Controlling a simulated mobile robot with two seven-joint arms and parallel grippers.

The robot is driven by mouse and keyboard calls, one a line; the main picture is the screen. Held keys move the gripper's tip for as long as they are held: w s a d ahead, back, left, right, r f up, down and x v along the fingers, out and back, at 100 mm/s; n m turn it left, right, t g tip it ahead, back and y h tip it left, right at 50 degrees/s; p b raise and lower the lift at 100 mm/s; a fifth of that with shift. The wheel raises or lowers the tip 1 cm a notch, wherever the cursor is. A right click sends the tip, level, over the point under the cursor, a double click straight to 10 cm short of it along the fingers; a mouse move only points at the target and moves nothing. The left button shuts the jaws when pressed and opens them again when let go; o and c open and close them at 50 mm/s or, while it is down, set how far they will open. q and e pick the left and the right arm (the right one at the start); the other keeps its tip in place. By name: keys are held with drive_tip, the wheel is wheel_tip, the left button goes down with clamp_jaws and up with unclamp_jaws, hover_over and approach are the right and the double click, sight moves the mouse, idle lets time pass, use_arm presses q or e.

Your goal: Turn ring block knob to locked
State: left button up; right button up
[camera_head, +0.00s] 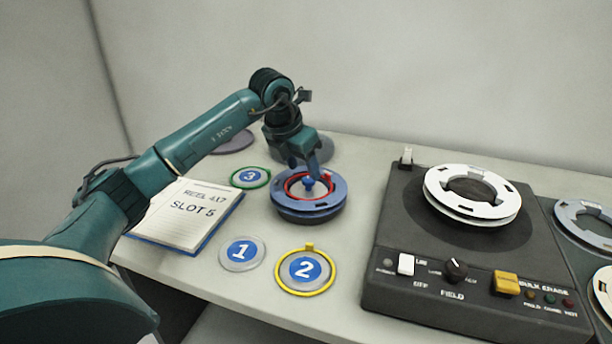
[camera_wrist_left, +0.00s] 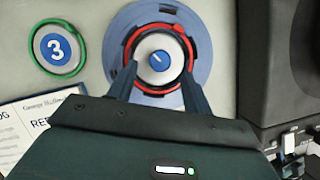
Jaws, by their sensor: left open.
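The ring block (camera_head: 310,205) is a round blue-grey reel with a red ring (camera_head: 293,184) on it, standing on the table. A blue knob (camera_head: 308,181) is at its centre; in the left wrist view the knob (camera_wrist_left: 159,60) shows a white pointer line. My left gripper (camera_head: 306,172) points down over the block. In the left wrist view its two fingers (camera_wrist_left: 158,78) are apart, one on each side of the knob, with nothing between them that I can see gripped. Whether the fingers touch the red ring I cannot tell. My right gripper is not in view.
A notebook (camera_head: 190,215) lies left of the block. A dark machine (camera_head: 400,245) carrying a white reel (camera_head: 440,190) stands to the right.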

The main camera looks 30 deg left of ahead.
sight(308, 179)
use_arm(q)
drive_tip(key=shift+x, duration=1.75)
drive_tip(key=c, duration=1)
drive_tip(key=shift+o, duration=0.2)
